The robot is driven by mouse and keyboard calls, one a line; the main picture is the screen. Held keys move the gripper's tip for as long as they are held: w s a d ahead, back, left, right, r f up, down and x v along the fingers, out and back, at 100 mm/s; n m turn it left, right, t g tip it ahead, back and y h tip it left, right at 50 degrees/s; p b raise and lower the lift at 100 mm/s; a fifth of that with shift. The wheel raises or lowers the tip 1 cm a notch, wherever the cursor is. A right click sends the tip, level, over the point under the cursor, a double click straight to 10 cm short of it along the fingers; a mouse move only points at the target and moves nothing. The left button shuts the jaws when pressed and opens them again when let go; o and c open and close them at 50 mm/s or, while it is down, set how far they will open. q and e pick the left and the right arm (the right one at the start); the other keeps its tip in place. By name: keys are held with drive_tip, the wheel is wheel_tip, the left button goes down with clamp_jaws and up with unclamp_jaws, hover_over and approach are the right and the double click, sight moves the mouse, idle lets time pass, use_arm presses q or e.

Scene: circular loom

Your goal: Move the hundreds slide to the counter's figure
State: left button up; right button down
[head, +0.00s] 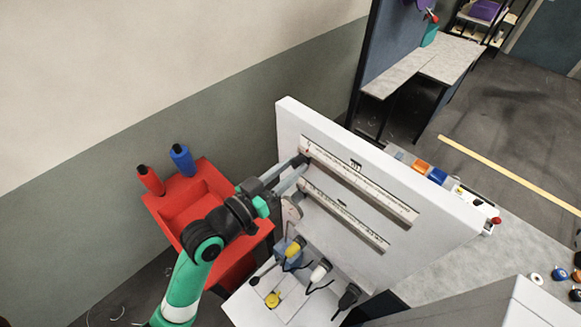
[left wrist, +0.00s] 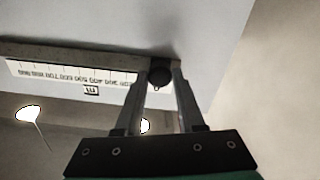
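A white upright panel (head: 435,200) carries two slanted rails in the head view. The upper scale (head: 360,180) shows upside down in the left wrist view (left wrist: 70,72), with figures in hundreds. A small dark-marked plate (head: 356,163) sits above it, also visible in the left wrist view (left wrist: 91,90); I cannot read its figure. My left gripper (head: 303,163) is at the upper rail's left end. In the left wrist view a dark round knob (left wrist: 159,74) lies between its fingertips (left wrist: 161,80). I cannot tell whether they press on it. My right gripper is not in view.
A lower rail (head: 345,213) runs below the upper one. Knobs and levers, one yellow (head: 292,250) and one white (head: 319,272), stand at the panel's foot. A red bin (head: 183,197) with red and blue handles stands left. A grey worktop (head: 440,262) lies right.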

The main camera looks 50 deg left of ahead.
use_arm(q)
clamp_jaws()
idle(1.1)
